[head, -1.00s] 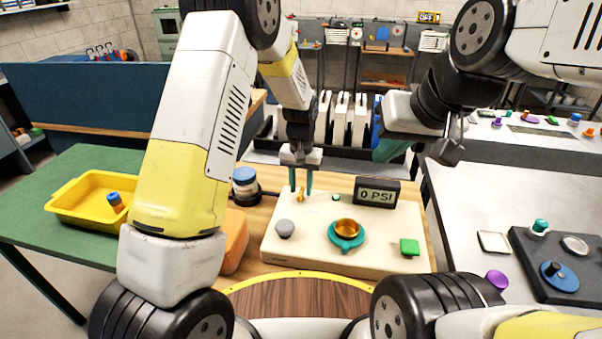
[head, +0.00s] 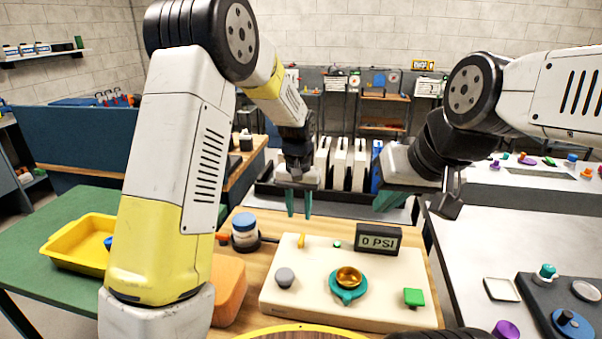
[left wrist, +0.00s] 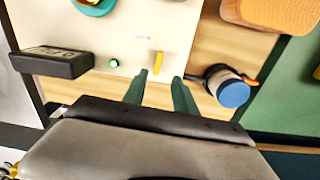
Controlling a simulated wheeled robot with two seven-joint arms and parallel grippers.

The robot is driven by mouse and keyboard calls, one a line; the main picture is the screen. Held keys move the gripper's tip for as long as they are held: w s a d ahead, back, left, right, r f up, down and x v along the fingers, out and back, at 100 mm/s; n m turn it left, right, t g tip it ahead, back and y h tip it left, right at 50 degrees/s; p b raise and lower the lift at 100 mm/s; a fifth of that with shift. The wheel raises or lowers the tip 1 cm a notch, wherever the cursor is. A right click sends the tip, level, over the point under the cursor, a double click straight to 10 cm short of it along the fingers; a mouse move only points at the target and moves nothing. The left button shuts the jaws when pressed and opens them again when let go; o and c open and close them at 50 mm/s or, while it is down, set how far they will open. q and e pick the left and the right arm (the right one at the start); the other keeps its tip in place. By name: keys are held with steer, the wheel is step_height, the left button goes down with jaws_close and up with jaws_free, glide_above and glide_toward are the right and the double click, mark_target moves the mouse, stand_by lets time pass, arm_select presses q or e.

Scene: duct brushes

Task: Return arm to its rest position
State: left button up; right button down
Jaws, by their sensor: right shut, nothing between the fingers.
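My left gripper (head: 299,212) hangs fingers down above the back edge of the cream panel (head: 318,315). Its two teal fingers are apart with nothing between them. It also shows in the left wrist view (left wrist: 159,78), with the small yellow lever (left wrist: 158,63) on the panel beyond the fingertips. The yellow lever stands on the panel in the head view (head: 301,241), apart from the gripper. My right gripper (head: 384,202) is shut and empty, raised behind the panel to the right; its fingertips show only partly.
The panel carries a gauge reading 0 PSI (head: 377,239), a grey knob (head: 285,277), a brass cup in a teal ring (head: 348,283) and a green block (head: 413,297). A blue-lidded jar (head: 244,228) stands left of it. A yellow tray (head: 72,258) lies at left.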

arm_select(q)
steer(key=s+a+r+n+t+h, duration=0.1)
steer(key=s+a+r+t, duration=0.1)
steer(key=s+a+r, duration=0.55)
steer(key=s+a+r+n+t+h, duration=0.15)
steer(key=s+a+r, duration=0.25)
steer(key=s+r, duration=0.55)
steer(key=s+a+r+t, duration=0.2)
steer(key=s, duration=0.5)
steer(key=shift+s+a, duration=0.15)
steer(key=shift+s, duration=0.05)
steer(key=shift+t+y, duration=0.25)
stand_by(1.5)
